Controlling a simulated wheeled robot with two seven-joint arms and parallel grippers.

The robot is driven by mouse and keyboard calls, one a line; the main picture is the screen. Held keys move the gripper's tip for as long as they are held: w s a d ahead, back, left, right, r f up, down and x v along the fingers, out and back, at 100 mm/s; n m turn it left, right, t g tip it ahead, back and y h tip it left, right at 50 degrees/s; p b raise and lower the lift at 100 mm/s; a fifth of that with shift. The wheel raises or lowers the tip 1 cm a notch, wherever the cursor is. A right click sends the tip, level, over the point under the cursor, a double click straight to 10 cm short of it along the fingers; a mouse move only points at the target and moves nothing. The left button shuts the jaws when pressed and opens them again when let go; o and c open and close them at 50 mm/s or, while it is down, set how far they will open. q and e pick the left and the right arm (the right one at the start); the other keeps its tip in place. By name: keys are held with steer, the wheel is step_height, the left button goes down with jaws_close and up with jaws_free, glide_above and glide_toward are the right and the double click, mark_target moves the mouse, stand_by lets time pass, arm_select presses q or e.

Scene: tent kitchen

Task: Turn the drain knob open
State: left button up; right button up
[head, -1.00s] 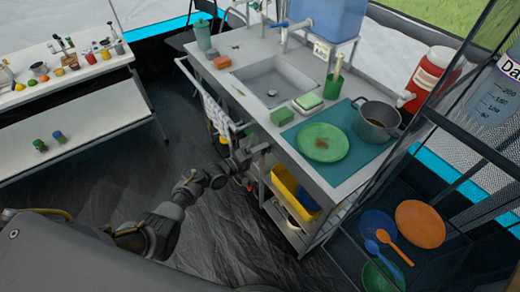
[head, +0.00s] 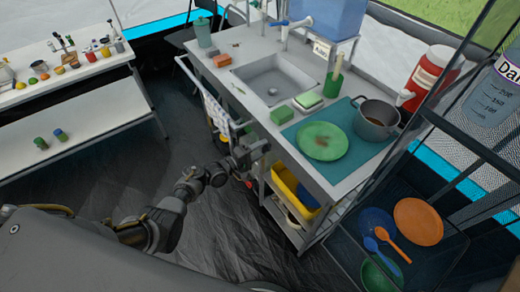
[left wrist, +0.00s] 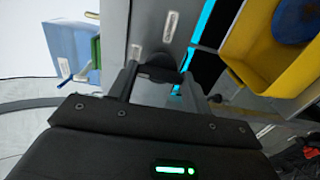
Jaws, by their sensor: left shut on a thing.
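My left gripper (head: 259,148) is at the front edge of the sink counter, below the counter top. In the left wrist view the left gripper (left wrist: 156,78) is shut on a dark knob (left wrist: 162,73), with a finger on either side of it. The knob sits against a grey panel, and the gripper partly covers it. In the head view the gripper and arm hide the knob, and its turn angle cannot be told. The sink basin (head: 275,80) with its drain is in the counter above. My right gripper is not in view.
A cloth (head: 216,112) hangs on a rail left of the gripper. A yellow tub (head: 288,184) is on the shelf below the counter, close to the gripper. A green plate (head: 323,141) and a pot (head: 375,119) stand on the counter. Floor at left is clear.

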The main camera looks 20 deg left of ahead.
arm_select(q)
steer(key=o, duration=1)
steer(key=v, duration=1.1)
steer(key=shift+w, duration=0.1)
